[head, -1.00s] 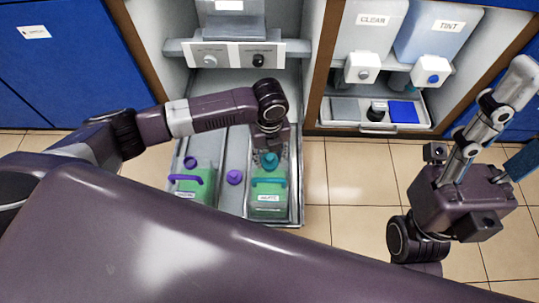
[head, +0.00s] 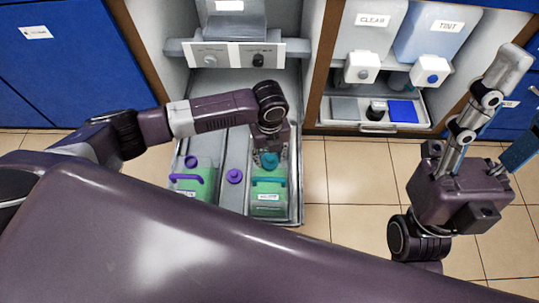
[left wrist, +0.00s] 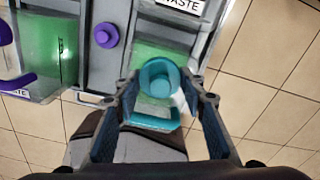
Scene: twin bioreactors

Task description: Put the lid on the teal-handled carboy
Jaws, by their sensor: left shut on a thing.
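The teal-handled carboy (head: 268,205) is a green-filled jug with a label, in the right bay of the pulled-out tray. Its teal handle (left wrist: 155,123) shows in the left wrist view. My left gripper (head: 268,150) points down over it, shut on the teal lid (left wrist: 160,78), which lies between the fingertips in the wrist view. The lid is at the carboy's mouth end. The fingers and lid hide the mouth, so I cannot tell whether the lid is seated. My right gripper (head: 518,106) is away at the right, fingers apart and empty.
A purple-handled carboy (head: 195,185) stands in the left bay. A purple lid (head: 234,176) rests on the grey divider between the bays. A grey panel with knobs (head: 236,54) is behind the tray. Tiled floor (head: 350,185) lies free to the right.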

